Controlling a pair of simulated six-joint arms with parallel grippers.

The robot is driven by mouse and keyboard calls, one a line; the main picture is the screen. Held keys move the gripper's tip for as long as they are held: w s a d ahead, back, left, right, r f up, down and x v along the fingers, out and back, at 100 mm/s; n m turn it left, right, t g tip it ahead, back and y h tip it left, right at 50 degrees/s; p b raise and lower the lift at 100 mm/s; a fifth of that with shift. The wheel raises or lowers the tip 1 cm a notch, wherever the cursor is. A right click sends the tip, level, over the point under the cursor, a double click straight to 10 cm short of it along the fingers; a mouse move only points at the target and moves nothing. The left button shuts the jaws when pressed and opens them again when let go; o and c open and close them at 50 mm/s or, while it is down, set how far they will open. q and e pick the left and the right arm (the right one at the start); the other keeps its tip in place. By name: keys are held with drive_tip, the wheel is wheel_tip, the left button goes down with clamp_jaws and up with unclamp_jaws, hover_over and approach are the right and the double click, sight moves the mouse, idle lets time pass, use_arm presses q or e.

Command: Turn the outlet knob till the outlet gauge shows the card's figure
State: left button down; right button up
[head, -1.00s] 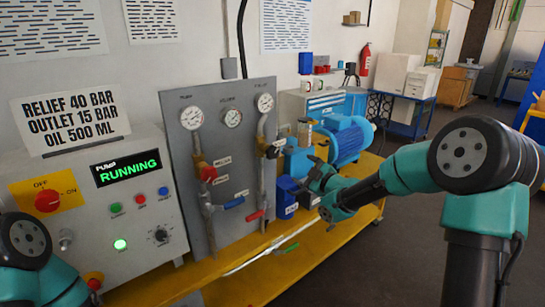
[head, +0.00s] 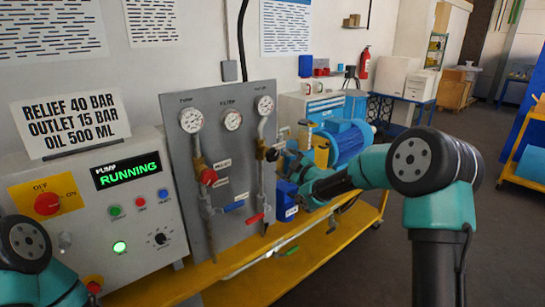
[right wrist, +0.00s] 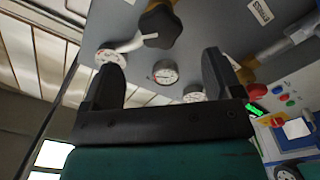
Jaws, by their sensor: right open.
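The card (head: 70,118) reads relief 40 bar, outlet 15 bar, oil 500 ml. The outlet gauge (head: 265,105) is the rightmost dial on the grey panel; its reading is too small to tell. The black outlet knob (head: 272,154) sits on the pipe below it. In the right wrist view the knob (right wrist: 160,26) shows beyond the fingers, with the outlet gauge (right wrist: 107,55) to its left. My right gripper (head: 292,166) is open and empty, just right of the knob and apart from it. My left gripper is out of view; only part of that arm shows at lower left.
The red relief knob (head: 208,176), blue-handled valve (head: 234,206) and red-handled valve (head: 256,218) are left of my right gripper. A blue container (head: 284,203) stands beneath it, with the blue motor (head: 343,142) behind. The control box (head: 120,205) display reads running.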

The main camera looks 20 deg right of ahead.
sight(274, 156)
drive_tip(key=x, duration=0.9)
drive_tip(key=c, duration=0.9)
drive_tip(key=shift+m, duration=0.5)
drive_tip(key=m, duration=1.1)
drive_tip(key=shift+m, duration=0.3)
